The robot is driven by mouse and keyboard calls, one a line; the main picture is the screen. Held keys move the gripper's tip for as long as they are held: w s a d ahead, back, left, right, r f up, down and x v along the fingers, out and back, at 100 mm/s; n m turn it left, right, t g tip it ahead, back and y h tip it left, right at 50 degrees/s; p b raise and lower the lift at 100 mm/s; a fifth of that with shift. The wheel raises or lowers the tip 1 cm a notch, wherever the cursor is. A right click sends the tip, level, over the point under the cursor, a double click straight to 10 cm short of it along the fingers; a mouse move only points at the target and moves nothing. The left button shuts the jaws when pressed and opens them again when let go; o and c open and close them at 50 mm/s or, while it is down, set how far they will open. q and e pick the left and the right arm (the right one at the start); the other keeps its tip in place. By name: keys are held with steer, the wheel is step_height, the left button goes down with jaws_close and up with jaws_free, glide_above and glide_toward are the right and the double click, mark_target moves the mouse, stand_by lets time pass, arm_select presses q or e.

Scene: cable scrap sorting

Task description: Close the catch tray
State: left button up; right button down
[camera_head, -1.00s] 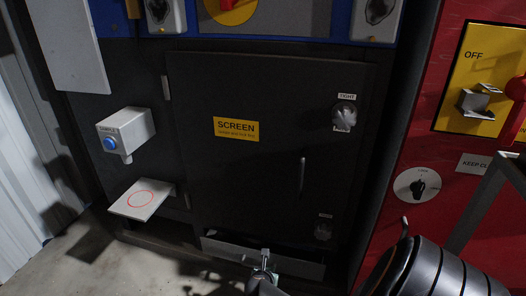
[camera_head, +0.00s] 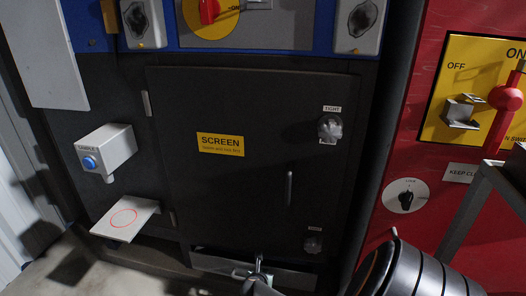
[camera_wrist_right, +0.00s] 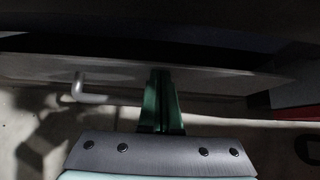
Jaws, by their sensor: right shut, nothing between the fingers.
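The catch tray (camera_head: 292,278) is a low grey drawer at the foot of the black machine front, below the screen door. A dark gap shows behind its top edge in the head view. In the right wrist view its front panel (camera_wrist_right: 215,88) runs across the picture, with a pale bent handle (camera_wrist_right: 90,96) at the left. My right gripper (camera_head: 259,270) is at the middle of the tray front. Its green fingers (camera_wrist_right: 162,98) are shut and empty, pointing at the panel beside the handle; I cannot tell whether they touch it. My left gripper is not in view.
The closed screen door (camera_head: 240,200) fills the front above the tray. A sample shelf (camera_head: 124,220) with a red circle juts out at the left, under a blue-button box (camera_head: 106,152). A red cabinet (camera_head: 440,215) stands at the right. Bare floor lies at lower left.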

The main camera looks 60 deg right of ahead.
steer(key=shift+w+d, duration=0.25)
steer(key=shift+d, duration=0.35)
steer(key=shift+w+d, duration=0.2)
steer(key=shift+d, duration=0.4)
steer(key=shift+w+d, duration=0.1)
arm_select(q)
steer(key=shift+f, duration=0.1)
arm_select(e)
steer(key=shift+r, duration=0.1)
